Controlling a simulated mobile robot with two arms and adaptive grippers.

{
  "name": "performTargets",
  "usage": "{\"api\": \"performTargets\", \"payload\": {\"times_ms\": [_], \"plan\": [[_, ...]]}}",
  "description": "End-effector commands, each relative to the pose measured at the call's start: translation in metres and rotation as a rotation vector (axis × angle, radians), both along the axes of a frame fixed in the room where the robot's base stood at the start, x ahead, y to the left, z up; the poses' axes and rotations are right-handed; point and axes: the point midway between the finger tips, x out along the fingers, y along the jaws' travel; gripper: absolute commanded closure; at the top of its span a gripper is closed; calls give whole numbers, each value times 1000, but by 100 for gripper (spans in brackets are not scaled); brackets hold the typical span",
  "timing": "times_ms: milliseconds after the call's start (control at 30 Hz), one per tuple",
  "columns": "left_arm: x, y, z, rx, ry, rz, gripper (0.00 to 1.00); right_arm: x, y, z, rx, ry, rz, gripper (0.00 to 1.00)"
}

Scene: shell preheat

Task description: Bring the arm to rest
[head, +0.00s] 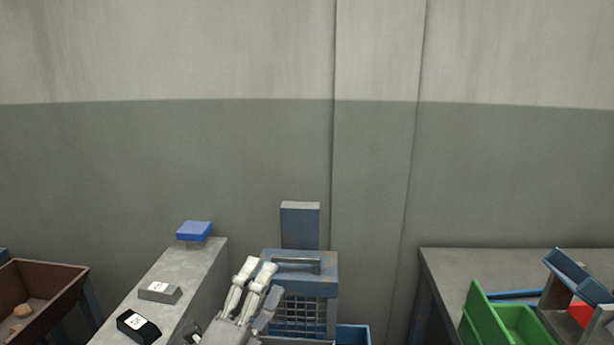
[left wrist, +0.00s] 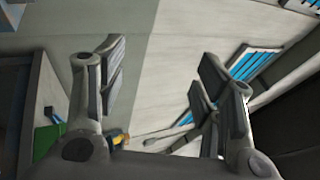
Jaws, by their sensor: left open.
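My left gripper (head: 258,272) is in the head view at the bottom, left of centre, in front of a blue machine with a barred front (head: 304,312). Its fingers point upward, apart and empty. In the left wrist view the fingers of the left gripper (left wrist: 158,82) stand wide apart with nothing held between them. Behind them are a pale surface and blue-striped panels. My right gripper shows in neither view.
A grey counter (head: 196,268) at the left bears a blue-topped block (head: 194,230), a grey block (head: 159,292) and a black block (head: 138,326). A brown bin (head: 62,275) stands far left. At right, a table (head: 445,270) holds a green bin (head: 478,318).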

Motion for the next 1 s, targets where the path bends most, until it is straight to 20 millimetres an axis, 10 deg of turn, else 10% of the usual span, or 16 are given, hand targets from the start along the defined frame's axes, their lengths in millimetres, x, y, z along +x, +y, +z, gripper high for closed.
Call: {"api": "performTargets", "payload": {"times_ms": [267, 500, 833, 1000], "plan": [[-30, 97, -140, -581, 664, 304, 39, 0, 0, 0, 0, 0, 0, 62], [-131, 131, -258, -957, 1177, 600, 39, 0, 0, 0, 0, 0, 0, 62], [-273, 130, -322, -1214, 1639, 935, 39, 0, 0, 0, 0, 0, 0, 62], [-267, 128, -364, -1209, 1665, 959, 39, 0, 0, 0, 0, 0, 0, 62]]}}
